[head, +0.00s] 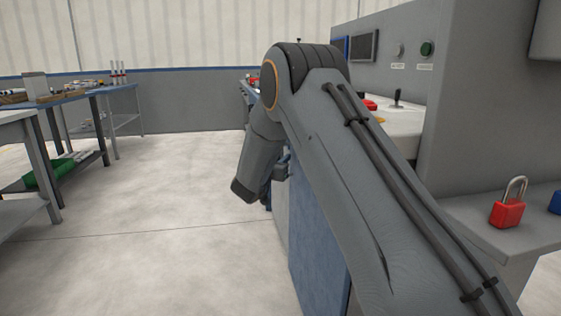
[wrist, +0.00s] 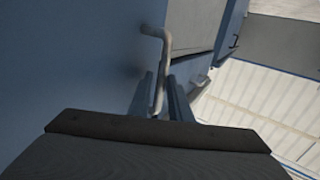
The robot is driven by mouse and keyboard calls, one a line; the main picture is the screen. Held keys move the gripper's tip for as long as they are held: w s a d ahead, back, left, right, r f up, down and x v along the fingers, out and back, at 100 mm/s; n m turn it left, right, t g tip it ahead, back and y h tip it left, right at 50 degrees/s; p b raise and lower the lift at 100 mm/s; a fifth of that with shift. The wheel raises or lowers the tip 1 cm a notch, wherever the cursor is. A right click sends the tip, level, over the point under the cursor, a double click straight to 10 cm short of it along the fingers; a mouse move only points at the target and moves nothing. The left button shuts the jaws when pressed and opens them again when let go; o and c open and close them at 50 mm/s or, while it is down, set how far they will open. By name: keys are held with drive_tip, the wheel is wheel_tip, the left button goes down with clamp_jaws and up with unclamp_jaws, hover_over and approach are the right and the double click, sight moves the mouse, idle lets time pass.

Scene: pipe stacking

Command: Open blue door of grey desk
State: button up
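The blue door (head: 312,255) of the grey desk (head: 468,217) shows in the head view below and partly behind my arm. It also fills the left of the wrist view (wrist: 70,65). A bent grey metal handle (wrist: 164,48) stands out from the door's face in the wrist view. The two fingers of my gripper (wrist: 161,88) are on either side of the handle bar, with a small gap seen beside it. I cannot tell whether the door stands ajar.
A red padlock (head: 507,212) stands on the desk's grey ledge, with a blue padlock (head: 556,203) at the right edge. Workbenches (head: 78,97) stand at the left. The floor (head: 150,225) between is clear.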

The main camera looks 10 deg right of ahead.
drive_tip(key=shift+w, duration=0.15)
drive_tip(key=shift+c, duration=0.3)
clamp_jaws()
drive_tip(key=shift+a, duration=0.2)
